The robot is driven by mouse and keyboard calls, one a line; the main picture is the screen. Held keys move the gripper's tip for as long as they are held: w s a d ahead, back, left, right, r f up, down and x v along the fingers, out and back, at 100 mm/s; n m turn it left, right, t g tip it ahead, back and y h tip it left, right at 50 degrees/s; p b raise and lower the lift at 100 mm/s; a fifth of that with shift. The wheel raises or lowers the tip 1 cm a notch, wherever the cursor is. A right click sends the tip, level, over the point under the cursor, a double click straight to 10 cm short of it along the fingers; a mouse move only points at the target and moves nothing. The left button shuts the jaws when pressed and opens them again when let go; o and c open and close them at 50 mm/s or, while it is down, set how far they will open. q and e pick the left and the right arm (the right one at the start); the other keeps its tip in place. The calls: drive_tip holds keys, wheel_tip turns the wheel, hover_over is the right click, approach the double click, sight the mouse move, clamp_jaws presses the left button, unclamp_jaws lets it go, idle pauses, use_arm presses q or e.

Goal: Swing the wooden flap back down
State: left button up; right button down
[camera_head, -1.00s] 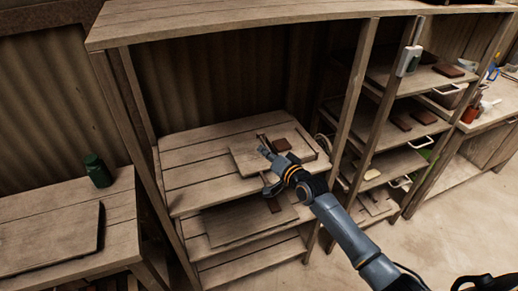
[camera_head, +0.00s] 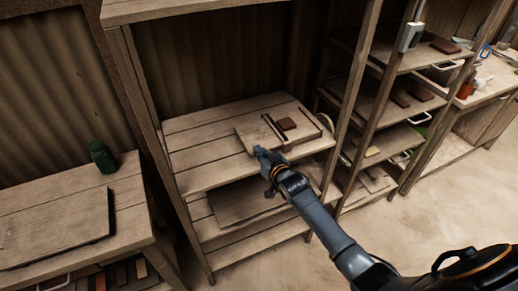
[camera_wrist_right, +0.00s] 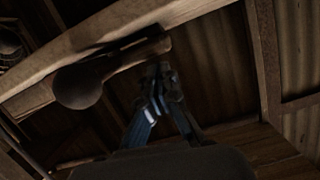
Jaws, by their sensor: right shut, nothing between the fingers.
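The tile press lies on the middle shelf, with a small brown tile (camera_head: 287,124) between dark strips on its wooden base (camera_head: 305,133). A pale wooden board (camera_head: 252,133), which looks like the flap, lies at the left of the tile, not over it. My right gripper (camera_head: 262,152) is shut and empty at the shelf's front edge, close to the board's near side; I cannot tell if they touch. In the right wrist view its fingers (camera_wrist_right: 160,92) are together, beside a dark round knob (camera_wrist_right: 79,87) on a wooden bar. My left gripper is not in view.
Shelf posts stand left and right of the press, with another board (camera_head: 240,200) on the shelf below. A side table (camera_head: 125,210) at the left holds a green bottle (camera_head: 102,156). A rack with several shelves (camera_head: 400,95) stands at the right. The shelf's left part is clear.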

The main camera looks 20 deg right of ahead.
drive_tip(key=shift+a+f, duration=0.1)
drive_tip(key=shift+f, duration=0.25)
idle(0.4)
